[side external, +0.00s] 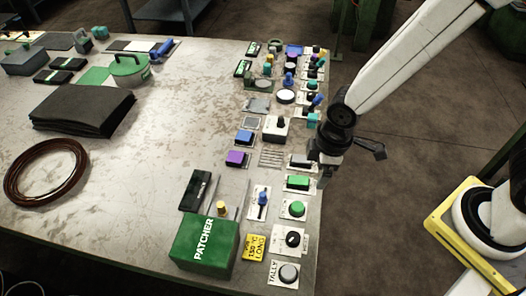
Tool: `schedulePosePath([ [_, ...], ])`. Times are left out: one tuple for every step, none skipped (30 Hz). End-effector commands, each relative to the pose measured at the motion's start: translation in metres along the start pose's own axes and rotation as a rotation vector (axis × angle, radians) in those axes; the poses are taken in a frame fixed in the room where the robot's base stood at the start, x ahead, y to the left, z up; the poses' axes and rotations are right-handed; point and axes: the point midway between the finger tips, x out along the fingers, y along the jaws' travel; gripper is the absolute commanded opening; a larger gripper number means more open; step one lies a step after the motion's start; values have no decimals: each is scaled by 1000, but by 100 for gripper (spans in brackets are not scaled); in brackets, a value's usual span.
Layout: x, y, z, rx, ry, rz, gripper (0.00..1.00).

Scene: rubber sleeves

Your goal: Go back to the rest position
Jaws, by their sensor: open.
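My gripper (322,170) hangs at the right edge of the grey worktable (150,215), beside the columns of small items on cards. Its dark wrist is above the edge, and its fingers point down. The fingers are small and partly dark in this view, and I see nothing held between them. My white arm reaches in from the upper right.
A green PATCHER box (205,243) stands at the table's front. A brown coil (46,172) and a black stack of sheets (83,112) lie at left. Several coloured knobs and blocks line the right edge. The floor (400,220) right of the table is open up to a yellow-edged base.

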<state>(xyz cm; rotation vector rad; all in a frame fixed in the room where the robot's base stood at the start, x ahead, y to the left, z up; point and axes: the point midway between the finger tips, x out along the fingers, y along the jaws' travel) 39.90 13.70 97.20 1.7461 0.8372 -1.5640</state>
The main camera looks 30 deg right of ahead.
Motion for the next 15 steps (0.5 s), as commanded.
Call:
schedulePosePath([
  [-9, 13, 10, 99, 13, 13, 86],
  [-14, 19, 16, 154, 19, 19, 86],
  [-19, 27, 24, 227, 27, 27, 86],
  [-24, 33, 30, 282, 33, 33, 86],
  [-28, 38, 36, 338, 40, 40, 86],
  [-33, 45, 44, 410, 48, 48, 86],
  [-37, 50, 51, 465, 54, 54, 86],
  [-41, 54, 57, 518, 60, 60, 86],
  [-46, 59, 65, 585, 69, 68, 86],
  [-49, 62, 71, 633, 74, 73, 86],
  [-52, 65, 77, 677, 80, 78, 86],
  [-56, 69, 84, 732, 87, 84, 86],
  [-58, 71, 89, 769, 92, 88, 86],
  [-60, 72, 93, 802, 96, 92, 86],
  [-62, 74, 98, 841, 101, 96, 86],
])
